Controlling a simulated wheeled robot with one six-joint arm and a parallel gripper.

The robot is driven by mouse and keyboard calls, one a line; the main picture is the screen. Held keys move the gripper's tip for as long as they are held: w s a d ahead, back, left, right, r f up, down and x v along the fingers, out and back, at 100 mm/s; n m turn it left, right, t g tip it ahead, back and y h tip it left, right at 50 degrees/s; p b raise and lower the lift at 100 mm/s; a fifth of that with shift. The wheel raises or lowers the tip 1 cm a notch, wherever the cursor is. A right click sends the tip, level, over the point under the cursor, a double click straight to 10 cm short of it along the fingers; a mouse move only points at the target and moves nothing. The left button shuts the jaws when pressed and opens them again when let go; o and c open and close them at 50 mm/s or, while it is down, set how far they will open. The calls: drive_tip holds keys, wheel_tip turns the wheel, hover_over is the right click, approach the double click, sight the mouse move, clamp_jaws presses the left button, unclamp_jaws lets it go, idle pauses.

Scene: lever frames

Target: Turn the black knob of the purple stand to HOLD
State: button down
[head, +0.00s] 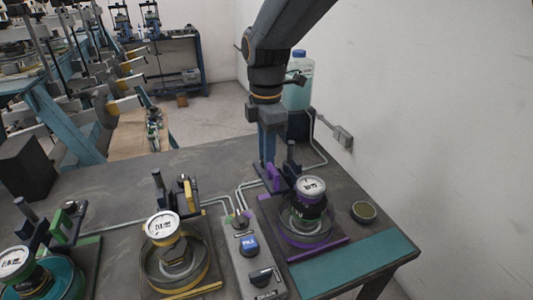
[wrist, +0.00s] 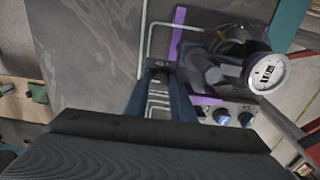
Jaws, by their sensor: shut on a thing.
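The purple stand (head: 318,248) is at the right of the table in the head view, with a round dial gauge (head: 312,186) on top and a purple bracket (head: 272,178) at its back left. My gripper (head: 267,162) points down at the back of this stand, beside the bracket. In the wrist view its two blue fingers (wrist: 160,78) close on a small dark piece, which I take for the black knob (wrist: 160,70); the fingers mostly hide it. The gauge (wrist: 268,73) is to the right there. The knob's pointer and the HOLD mark cannot be read.
A yellow stand (head: 180,285) and a green-marked stand (head: 75,235) are to the left. A grey control box (head: 243,262) with a blue button and a black switch stands between yellow and purple. A small round dish (head: 363,211) is at right. Pale tubes run behind the stands.

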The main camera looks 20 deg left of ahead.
drive_tip(key=shift+m, duration=0.3)
drive_tip(key=m+p, duration=0.1)
drive_tip(key=m, duration=0.1)
drive_tip(key=shift+r+m+p, duration=0.1)
drive_tip(key=shift+m+p, duration=0.25)
drive_tip(key=shift+m, duration=0.05)
drive_tip(key=m+p, duration=0.1)
drive_tip(key=m, duration=0.3)
drive_tip(key=shift+m+p, duration=0.3)
drive_tip(key=shift+p, duration=0.1)
drive_tip(key=m+p, duration=0.1)
drive_tip(key=m, duration=0.2)
drive_tip(key=shift+m+p, duration=0.7)
drive_tip(key=shift+m, duration=1.3)
drive_tip(key=c, duration=1.5)
unclamp_jaws()
